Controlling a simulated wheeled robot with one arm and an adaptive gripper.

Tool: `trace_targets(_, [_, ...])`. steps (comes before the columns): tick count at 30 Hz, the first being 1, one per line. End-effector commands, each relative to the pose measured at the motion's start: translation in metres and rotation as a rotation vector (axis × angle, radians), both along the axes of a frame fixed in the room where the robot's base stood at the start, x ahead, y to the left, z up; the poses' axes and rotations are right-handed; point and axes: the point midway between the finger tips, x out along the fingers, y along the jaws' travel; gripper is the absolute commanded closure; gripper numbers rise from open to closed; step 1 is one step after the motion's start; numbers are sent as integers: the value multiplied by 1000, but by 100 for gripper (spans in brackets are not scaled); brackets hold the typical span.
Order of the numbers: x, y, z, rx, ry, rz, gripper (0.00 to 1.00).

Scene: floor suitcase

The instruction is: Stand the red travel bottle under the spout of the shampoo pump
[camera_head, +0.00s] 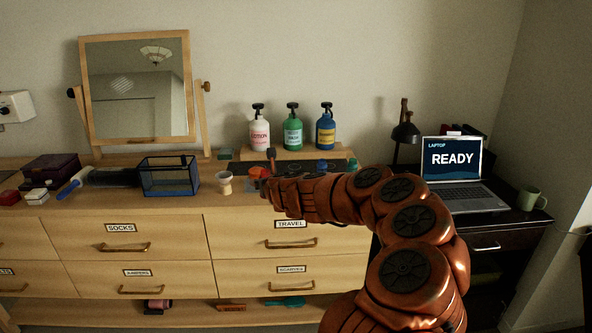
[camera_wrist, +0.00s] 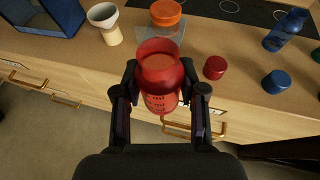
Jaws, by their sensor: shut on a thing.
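The red travel bottle (camera_wrist: 160,75) is between the two fingers of my gripper (camera_wrist: 159,82) in the wrist view. Its open mouth faces the camera, and it is held in front of the dresser's front edge. In the head view my arm largely hides the gripper and bottle. Three pump bottles stand on a raised wooden shelf at the back: a white and red one labelled lotion (camera_head: 259,130), a green one (camera_head: 293,130) and a blue one with a yellow label (camera_head: 326,130). The labels on the green and blue ones are too small to read surely. No pump shows in the wrist view.
A blue-framed box (camera_head: 168,178) stands left; a lamp (camera_head: 405,132) and laptop (camera_head: 455,165) stand right.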

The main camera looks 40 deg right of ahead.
Motion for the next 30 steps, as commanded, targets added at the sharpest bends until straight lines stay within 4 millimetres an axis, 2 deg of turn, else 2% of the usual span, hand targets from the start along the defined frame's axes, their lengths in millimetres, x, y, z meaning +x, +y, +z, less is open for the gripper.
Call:
trace_targets(1, [-2, -29, -4, -3, 0, -65, 83])
trace_targets(6, [-16, -119, -8, -5, 0, -273, 83])
trace_targets(8, [-23, -148, -8, -6, 1, -346, 83])
trace_targets(9, [-29, -169, -7, -6, -1, -399, 83])
trace_targets(15, [-68, -264, 0, -7, -2, -664, 83])
trace_targets(21, [-107, -331, 11, -7, -5, -890, 83])
trace_targets(24, [-126, -355, 17, -6, -5, -991, 83])
trace_targets(30, [-147, -382, 25, -4, -3, -1123, 83])
